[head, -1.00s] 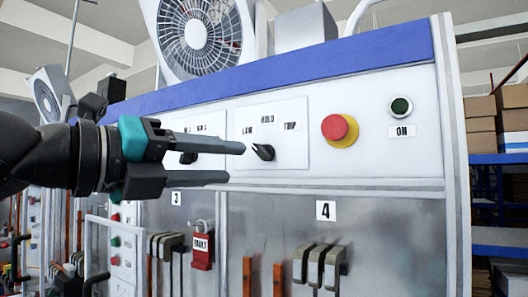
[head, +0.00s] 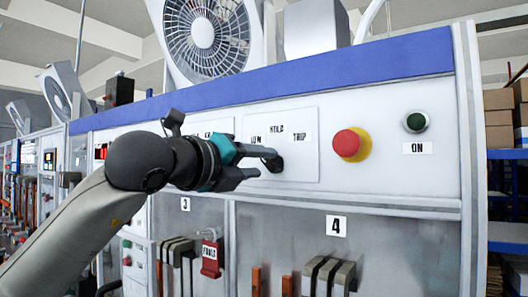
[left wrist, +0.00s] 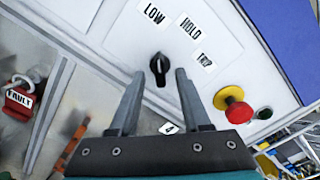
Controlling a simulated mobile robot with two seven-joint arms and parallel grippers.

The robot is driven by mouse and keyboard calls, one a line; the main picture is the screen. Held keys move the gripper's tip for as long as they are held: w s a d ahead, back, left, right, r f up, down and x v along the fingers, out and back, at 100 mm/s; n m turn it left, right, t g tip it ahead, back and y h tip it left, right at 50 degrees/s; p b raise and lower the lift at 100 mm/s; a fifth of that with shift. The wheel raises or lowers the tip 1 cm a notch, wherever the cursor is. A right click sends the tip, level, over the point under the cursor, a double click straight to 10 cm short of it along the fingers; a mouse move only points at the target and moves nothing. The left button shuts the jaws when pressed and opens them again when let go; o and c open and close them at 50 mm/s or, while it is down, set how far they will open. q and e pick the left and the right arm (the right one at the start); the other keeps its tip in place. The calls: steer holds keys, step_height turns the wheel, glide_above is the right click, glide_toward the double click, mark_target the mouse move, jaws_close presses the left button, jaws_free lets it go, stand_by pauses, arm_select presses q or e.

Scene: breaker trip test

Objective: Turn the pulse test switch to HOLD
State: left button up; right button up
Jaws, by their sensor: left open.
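The pulse test switch is a black knob (head: 276,164) on a white plate with LOW, HOLD and TRIP labels. In the left wrist view the knob (left wrist: 159,68) has its pointed end toward LOW. My left gripper (head: 267,163) is open at the knob, and its upper finger partly covers the knob in the head view. In the left wrist view the knob appears between the two fingertips (left wrist: 159,74). I cannot tell whether the fingers touch it. My right gripper is not in view.
A red emergency button on a yellow base (head: 351,144) and a green ON button (head: 416,122) are right of the switch. Below are a red FAULT padlock (head: 211,256) and several breaker levers (head: 328,276). A fan (head: 204,36) stands on top.

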arm_select(q)
steer(key=shift+x, duration=1.05)
jaws_close()
